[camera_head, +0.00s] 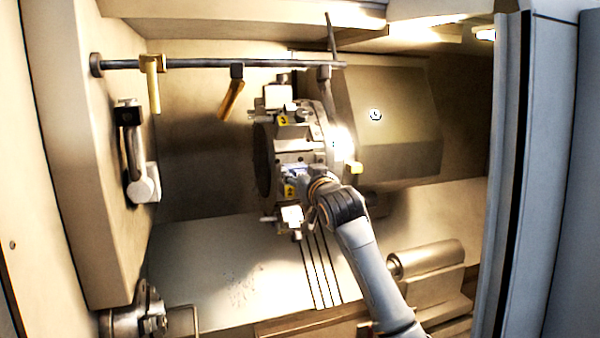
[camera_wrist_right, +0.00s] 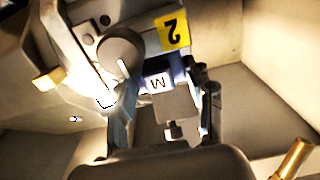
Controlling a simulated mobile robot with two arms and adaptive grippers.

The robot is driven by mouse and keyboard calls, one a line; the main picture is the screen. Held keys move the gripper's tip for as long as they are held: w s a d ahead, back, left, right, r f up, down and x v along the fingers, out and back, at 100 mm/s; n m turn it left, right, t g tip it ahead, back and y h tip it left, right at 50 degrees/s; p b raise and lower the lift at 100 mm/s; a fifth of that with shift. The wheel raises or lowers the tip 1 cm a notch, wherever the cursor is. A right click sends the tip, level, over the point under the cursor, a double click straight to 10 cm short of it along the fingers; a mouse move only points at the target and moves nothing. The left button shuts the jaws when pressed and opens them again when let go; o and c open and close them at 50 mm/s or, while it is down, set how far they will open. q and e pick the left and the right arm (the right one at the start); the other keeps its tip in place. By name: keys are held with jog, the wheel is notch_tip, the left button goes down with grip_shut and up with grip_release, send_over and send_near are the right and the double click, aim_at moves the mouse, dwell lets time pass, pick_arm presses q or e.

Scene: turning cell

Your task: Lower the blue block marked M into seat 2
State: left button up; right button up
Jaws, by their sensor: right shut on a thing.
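The blue block marked M (camera_wrist_right: 157,82) is between the fingers of my right gripper (camera_wrist_right: 165,95) in the right wrist view. Its white M face shows, with a dark grey part beside it. My right gripper (camera_head: 300,177) is shut on it at the turret (camera_head: 296,146); in the head view the block (camera_head: 292,171) shows only as a small blue patch. The yellow label 2 (camera_wrist_right: 173,31) is just beyond the block, and it also shows in the head view (camera_head: 289,191). Seat 2 is largely hidden behind the block and fingers; I cannot tell how deep the block sits. My left gripper is not in view.
Yellow label 3 (camera_head: 283,120) marks the station above. A round knob (camera_wrist_right: 120,52) is close to the left finger. A rail (camera_head: 200,63) with hanging handles crosses above. A chuck (camera_head: 130,320) is at lower left and a grey cylinder (camera_head: 430,257) at lower right.

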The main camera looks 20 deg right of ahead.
jog(key=o, duration=1.4)
jog(key=shift+s, duration=0.1)
jog(key=shift+s, duration=0.1)
jog(key=s, duration=1.1)
jog(key=shift+s+d, duration=0.2)
jog(key=shift+s, duration=0.2)
